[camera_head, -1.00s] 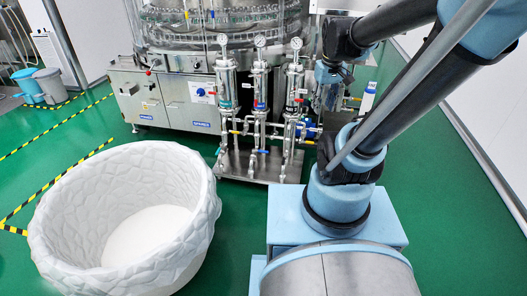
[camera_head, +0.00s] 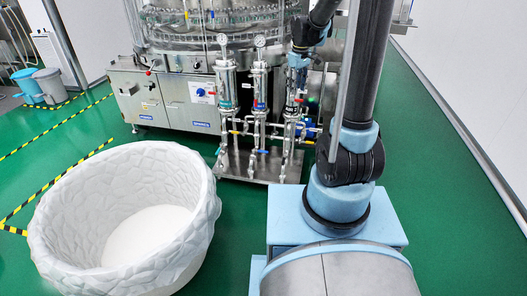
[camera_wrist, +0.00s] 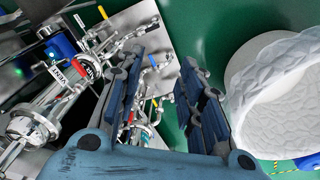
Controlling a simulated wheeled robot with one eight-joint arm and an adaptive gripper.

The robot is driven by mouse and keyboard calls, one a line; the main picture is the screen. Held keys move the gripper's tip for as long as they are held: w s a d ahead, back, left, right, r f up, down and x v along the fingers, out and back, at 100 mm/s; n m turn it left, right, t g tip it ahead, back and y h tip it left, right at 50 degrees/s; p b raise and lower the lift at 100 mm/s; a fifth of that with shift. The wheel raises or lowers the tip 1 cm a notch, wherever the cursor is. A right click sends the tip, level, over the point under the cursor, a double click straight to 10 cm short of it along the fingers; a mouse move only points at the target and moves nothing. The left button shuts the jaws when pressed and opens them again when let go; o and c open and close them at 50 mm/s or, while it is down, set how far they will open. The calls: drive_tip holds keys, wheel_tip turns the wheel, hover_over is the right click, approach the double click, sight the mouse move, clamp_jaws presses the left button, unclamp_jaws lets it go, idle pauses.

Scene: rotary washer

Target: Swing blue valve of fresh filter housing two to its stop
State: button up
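Three upright filter housings stand on a steel skid in the head view: left (camera_head: 226,88), middle (camera_head: 260,88) and right, the last partly covered by my arm. No label reads clearly enough to confirm which is housing two. In the wrist view, my gripper (camera_wrist: 158,62) is open and empty.
A large white textured tub (camera_head: 120,220) stands at the front left. The rotary washer (camera_head: 190,95) is behind the skid. A blue pump (camera_head: 307,132) sits at the skid's right. Green floor is clear between tub and skid.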

drive_tip(key=w+a+f+n, duration=0.2)
drive_tip(key=w+a+f, duration=0.2)
drive_tip(key=w+f, duration=0.25)
drive_tip(key=n+g, duration=0.1)
drive_tip(key=n, duration=0.4)
hover_over(261, 151)
drive_tip(key=d, duration=0.2)
wheel_tip(261, 151, down, 26)
wheel_tip(261, 151, down, 17)
drive_tip(key=shift+a+f, duration=0.15)
drive_tip(key=shift+f, duration=0.05)
clamp_jaws()
